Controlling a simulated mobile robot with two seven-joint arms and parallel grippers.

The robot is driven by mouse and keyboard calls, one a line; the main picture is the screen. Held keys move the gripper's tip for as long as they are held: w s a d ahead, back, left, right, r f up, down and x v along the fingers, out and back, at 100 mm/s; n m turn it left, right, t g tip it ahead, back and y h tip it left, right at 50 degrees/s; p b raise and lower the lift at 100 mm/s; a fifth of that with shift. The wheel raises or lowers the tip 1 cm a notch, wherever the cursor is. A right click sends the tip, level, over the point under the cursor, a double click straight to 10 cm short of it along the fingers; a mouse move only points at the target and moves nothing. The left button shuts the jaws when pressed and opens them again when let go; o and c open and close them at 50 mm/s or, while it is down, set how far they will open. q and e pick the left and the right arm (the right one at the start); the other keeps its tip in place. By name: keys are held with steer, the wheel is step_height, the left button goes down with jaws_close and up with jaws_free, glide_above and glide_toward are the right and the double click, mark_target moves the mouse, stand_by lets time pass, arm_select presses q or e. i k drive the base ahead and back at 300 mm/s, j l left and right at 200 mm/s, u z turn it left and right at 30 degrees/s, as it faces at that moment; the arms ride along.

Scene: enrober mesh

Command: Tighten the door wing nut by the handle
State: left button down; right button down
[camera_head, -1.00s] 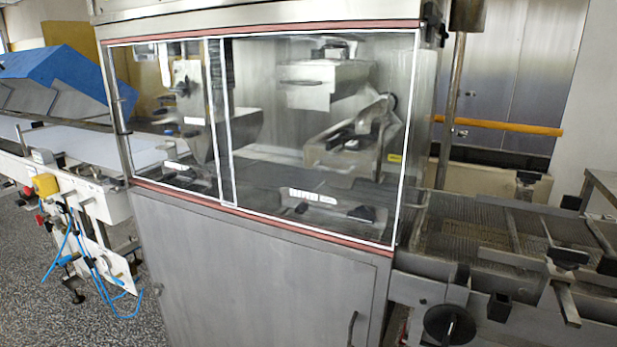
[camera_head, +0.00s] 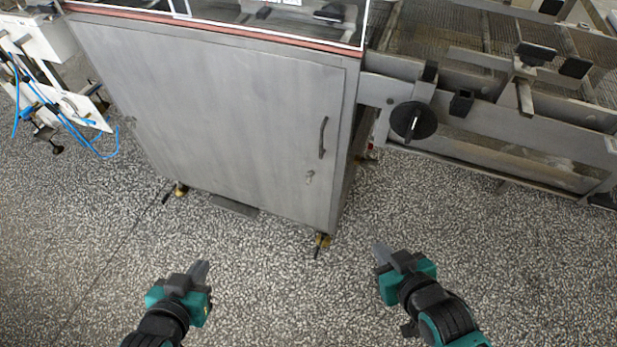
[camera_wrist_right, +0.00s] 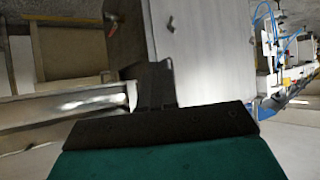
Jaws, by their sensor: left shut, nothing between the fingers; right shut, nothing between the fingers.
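The grey metal cabinet door (camera_head: 210,110) carries a dark vertical handle (camera_head: 323,138) near its right edge. Just below the handle is a small metal wing nut (camera_head: 310,177); its exact angle is too small to tell. My left gripper (camera_head: 202,268) is shut and empty, low in front of the door's left part. My right gripper (camera_head: 379,249) is shut and empty, below and to the right of the wing nut, apart from the door.
A mesh conveyor (camera_head: 430,40) with a black knob (camera_head: 413,121) stands right of the cabinet. A white frame with blue hoses (camera_head: 60,115) stands at the left. The cabinet rests on short feet (camera_head: 322,240). The speckled floor (camera_head: 270,290) in front is clear.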

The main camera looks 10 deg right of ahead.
mark_target(310, 172)
steer(key=i+j+z, duration=0.2)
steer(key=j, duration=0.3)
steer(key=i+j+z, duration=0.2)
steer(key=j, duration=0.3)
steer(key=i+j+z, duration=0.2)
steer(key=j, duration=0.3)
steer(key=j+z, duration=0.25)
steer(key=j, duration=0.3)
steer(key=i+j+z, duration=0.2)
steer(key=j, duration=0.4)
steer(key=k, duration=0.1)
